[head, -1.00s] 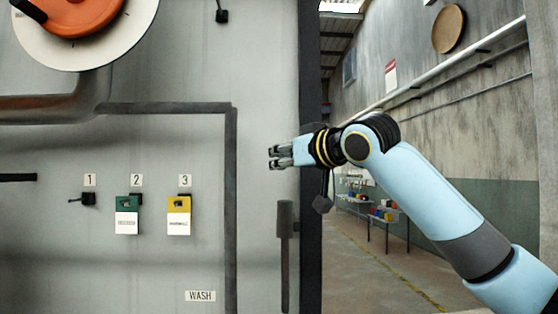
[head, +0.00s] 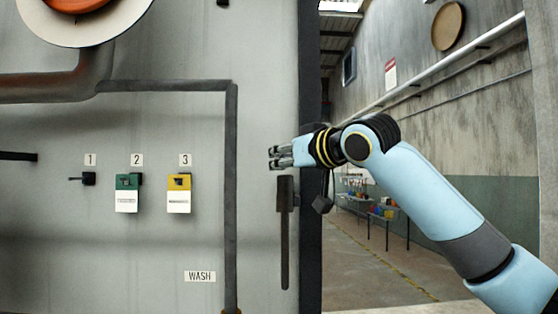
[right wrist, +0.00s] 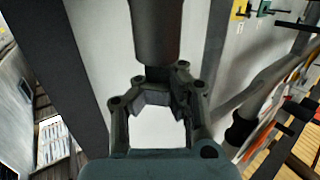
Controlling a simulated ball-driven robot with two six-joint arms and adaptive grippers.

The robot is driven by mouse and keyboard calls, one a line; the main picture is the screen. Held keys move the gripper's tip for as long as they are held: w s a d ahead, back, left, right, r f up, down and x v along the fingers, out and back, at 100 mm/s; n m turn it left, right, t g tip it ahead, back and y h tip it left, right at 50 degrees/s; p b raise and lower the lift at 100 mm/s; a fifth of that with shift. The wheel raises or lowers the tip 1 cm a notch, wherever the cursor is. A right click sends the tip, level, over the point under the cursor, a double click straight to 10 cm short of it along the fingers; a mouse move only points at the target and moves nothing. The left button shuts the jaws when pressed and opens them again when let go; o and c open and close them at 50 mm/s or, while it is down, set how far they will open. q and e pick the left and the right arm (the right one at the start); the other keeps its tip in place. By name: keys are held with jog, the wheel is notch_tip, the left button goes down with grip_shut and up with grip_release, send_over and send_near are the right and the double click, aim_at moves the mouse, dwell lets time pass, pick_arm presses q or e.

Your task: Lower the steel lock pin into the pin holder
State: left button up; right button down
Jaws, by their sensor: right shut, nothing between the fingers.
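On the right part of the grey panel, below my right gripper in the head view, a dark upright steel rod (head: 285,250) hangs from a thicker dark sleeve (head: 285,193). They may be the lock pin and its holder, but I cannot tell for sure. My right gripper (head: 274,157) is shut and empty, pointing left in front of the panel, just above the sleeve in the picture. In the right wrist view its fingers (right wrist: 157,80) come together by the end of a thick dark cylinder (right wrist: 155,35) that I cannot identify for sure. My left gripper is out of view.
A green tag (head: 128,181) and a yellow tag (head: 179,181) hang under labels 2 and 3, with a bare hook (head: 88,179) under label 1. A dark pipe (head: 231,200) runs down the panel. An open passage lies right of the panel's dark edge.

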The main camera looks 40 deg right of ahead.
jog(key=shift+f, duration=0.5)
jog(key=c, duration=2)
grip_release()
